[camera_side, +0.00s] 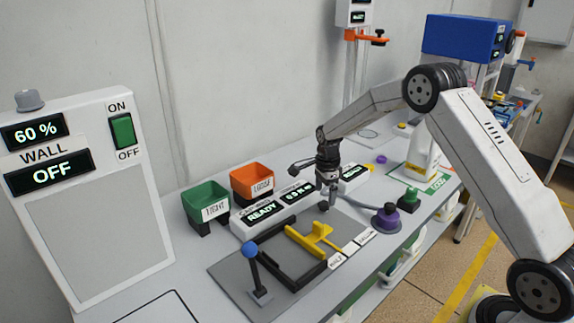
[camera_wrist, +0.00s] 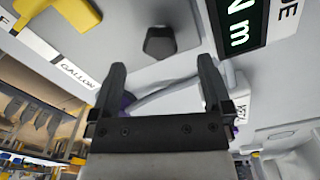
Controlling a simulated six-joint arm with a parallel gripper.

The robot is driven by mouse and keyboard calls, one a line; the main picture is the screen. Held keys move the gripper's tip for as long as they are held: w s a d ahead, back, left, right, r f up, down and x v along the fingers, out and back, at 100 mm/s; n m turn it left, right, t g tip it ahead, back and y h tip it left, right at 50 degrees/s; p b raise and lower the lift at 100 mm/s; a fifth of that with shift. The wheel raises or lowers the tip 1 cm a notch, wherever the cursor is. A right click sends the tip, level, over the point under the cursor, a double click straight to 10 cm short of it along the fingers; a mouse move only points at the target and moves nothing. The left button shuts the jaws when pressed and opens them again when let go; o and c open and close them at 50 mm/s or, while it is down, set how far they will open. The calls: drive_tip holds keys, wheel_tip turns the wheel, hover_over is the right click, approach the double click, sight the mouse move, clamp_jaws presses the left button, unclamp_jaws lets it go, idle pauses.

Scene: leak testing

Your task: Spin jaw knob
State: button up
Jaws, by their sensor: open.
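My gripper (camera_side: 330,198) points down over the workbench, just in front of the display box, right of the yellow piece. In the wrist view my gripper (camera_wrist: 161,68) has its two dark fingers well apart, with nothing held between them. A dark faceted knob (camera_wrist: 159,43) shows just beyond the fingertips, roughly centred between them and apart from both. It looks like the jaw knob, but no label on it can be read. In the side view the fingers and wrist largely hide that spot. A yellow sliding piece (camera_side: 314,236) lies across a dark frame (camera_side: 291,267) on a grey plate.
A blue-balled lever (camera_side: 256,272) rises at the front left. A purple-based knob (camera_side: 385,218) and green button (camera_side: 408,200) stand right of my gripper.

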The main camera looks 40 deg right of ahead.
drive_tip(key=shift+r, duration=1.1)
drive_tip(key=shift+s+a+r, duration=0.15)
drive_tip(key=shift+a, duration=0.05)
drive_tip(key=s+a+r+n+t, duration=0.1)
drive_tip(key=s+a+r+n, duration=0.1)
drive_tip(key=s+a+n, duration=0.5)
drive_tip(key=s+a+r+n+t, duration=0.1)
drive_tip(key=s+a+n, duration=0.6)
drive_tip(key=s+n, duration=0.8)
drive_tip(key=shift+s+r+t, duration=0.3)
drive_tip(key=shift+s+r, duration=0.3)
drive_tip(key=shift+s, duration=0.3)
